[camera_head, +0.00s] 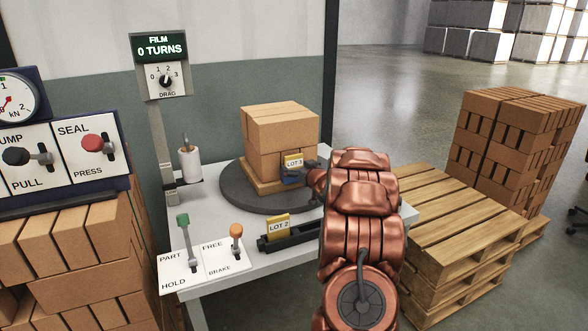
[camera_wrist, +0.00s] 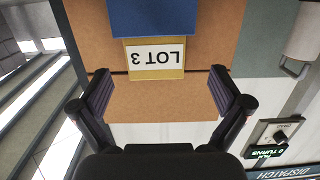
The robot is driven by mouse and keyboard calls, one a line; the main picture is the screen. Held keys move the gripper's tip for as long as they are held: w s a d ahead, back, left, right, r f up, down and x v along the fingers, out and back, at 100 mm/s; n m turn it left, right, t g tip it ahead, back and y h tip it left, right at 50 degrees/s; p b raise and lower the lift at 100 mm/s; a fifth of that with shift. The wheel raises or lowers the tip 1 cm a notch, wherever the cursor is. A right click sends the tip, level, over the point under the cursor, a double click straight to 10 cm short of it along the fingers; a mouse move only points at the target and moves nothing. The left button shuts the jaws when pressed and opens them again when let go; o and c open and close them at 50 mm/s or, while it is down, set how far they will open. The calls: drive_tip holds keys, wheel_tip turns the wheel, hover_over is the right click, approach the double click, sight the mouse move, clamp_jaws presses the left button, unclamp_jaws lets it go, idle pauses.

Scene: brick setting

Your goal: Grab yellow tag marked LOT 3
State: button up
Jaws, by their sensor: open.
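The yellow tag marked LOT 3 (camera_head: 293,160) stands at the front of the brick stack on the turntable. In the wrist view the LOT 3 tag (camera_wrist: 156,72) appears upside down, with its white label facing me and one edge against a blue piece (camera_wrist: 154,18). My gripper (camera_head: 291,179) is at the front of the stack, close to the tag, and partly hides the area below it. In the wrist view my gripper (camera_wrist: 162,88) is open, its two fingers spread wide to either side of the tag, with nothing between the pads touching them.
The brick stack (camera_head: 281,126) sits on a round dark turntable (camera_head: 237,190) on a white table. Another yellow tag, LOT 2 (camera_head: 278,226), stands in a black rack in front. Levers (camera_head: 236,240) and a film post (camera_head: 167,150) are at left. Wooden pallets (camera_head: 455,215) stand right.

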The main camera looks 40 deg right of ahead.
sight(295, 162)
drive_tip(key=x, duration=0.3)
drive_tip(key=shift+w+d+r, duration=0.15)
drive_tip(key=shift+d+r, duration=0.05)
drive_tip(key=shift+d, duration=0.2)
drive_tip(key=shift+w+d+f, duration=0.2)
drive_tip(key=shift+w, duration=0.45)
drive_tip(key=shift+c, duration=0.2)
drive_tip(key=c, duration=1.2)
